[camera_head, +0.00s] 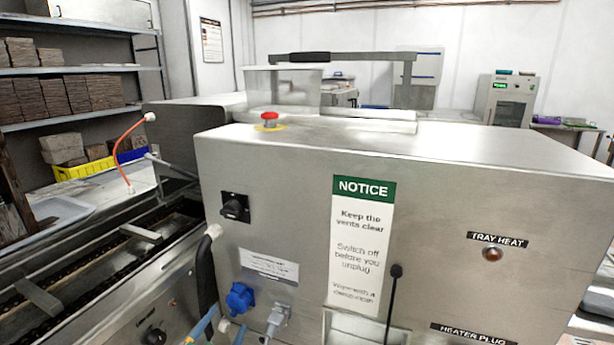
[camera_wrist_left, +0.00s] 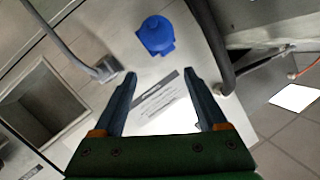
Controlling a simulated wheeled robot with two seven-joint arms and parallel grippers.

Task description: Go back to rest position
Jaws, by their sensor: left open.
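My left gripper (camera_head: 228,322) shows only by its blue fingertips at the bottom edge of the head view, in front of the steel machine's panel. In the left wrist view the gripper (camera_wrist_left: 160,75) is open, with nothing between its fingers. Beyond the fingertips are a blue round connector (camera_wrist_left: 157,35) and a grey plug (camera_wrist_left: 105,68) with a grey cable. The blue connector (camera_head: 240,298) and the grey plug (camera_head: 278,318) also show low on the panel in the head view. My right gripper is in neither view.
The steel machine (camera_head: 290,180) fills the middle, with a red button (camera_head: 269,118) on top. A conveyor (camera_head: 90,255) runs at left, and shelves (camera_head: 80,71) stand behind it. A black hose (camera_wrist_left: 215,50) and a square recess (camera_wrist_left: 45,105) lie near my left gripper.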

